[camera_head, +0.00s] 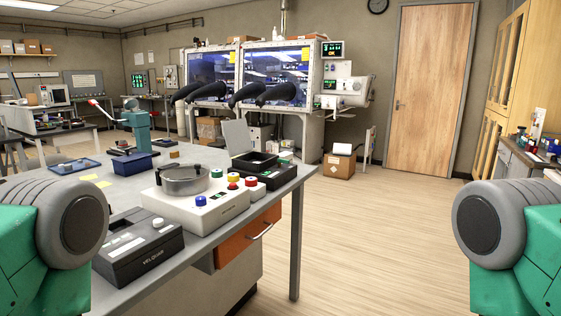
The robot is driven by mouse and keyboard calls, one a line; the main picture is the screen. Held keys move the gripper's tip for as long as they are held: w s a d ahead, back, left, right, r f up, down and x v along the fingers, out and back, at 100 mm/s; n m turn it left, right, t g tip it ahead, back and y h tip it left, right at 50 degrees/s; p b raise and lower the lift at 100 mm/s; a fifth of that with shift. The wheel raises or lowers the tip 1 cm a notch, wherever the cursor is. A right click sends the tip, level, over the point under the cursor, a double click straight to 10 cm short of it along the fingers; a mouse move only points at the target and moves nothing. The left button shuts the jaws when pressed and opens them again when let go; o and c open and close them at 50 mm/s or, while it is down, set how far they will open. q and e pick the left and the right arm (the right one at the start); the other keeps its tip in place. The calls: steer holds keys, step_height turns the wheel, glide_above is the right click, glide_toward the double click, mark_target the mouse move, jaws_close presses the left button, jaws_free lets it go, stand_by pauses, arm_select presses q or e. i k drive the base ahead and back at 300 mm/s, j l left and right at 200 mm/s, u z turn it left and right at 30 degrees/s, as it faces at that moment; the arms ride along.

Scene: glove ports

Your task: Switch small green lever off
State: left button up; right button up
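I cannot make out a small green lever for certain. A white control box (205,208) on the near table has several coloured knobs or buttons, among them a green one (216,173), a blue one (201,201) and a red one (251,181). A round metal pot-like part (182,179) sits on the box. Further off, a glove box (262,72) with black gloves sticking out stands by the back wall, too small to show levers. Only green and grey links of my arms show at the left and right edges. Neither gripper is in view.
The grey table (281,186) also holds a dark grey device (137,245), a black tray (262,161), a blue bin (133,164) and a teal press (138,126). A cardboard box (339,165) stands near the glove box. The wooden floor (385,230) to the right is clear.

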mark_target(279, 160)
steer(key=i+l+z, duration=0.1)
steer(key=i+z, duration=0.25)
steer(key=i, duration=0.2)
steer(key=i+z, duration=0.35)
steer(key=i, duration=0.25)
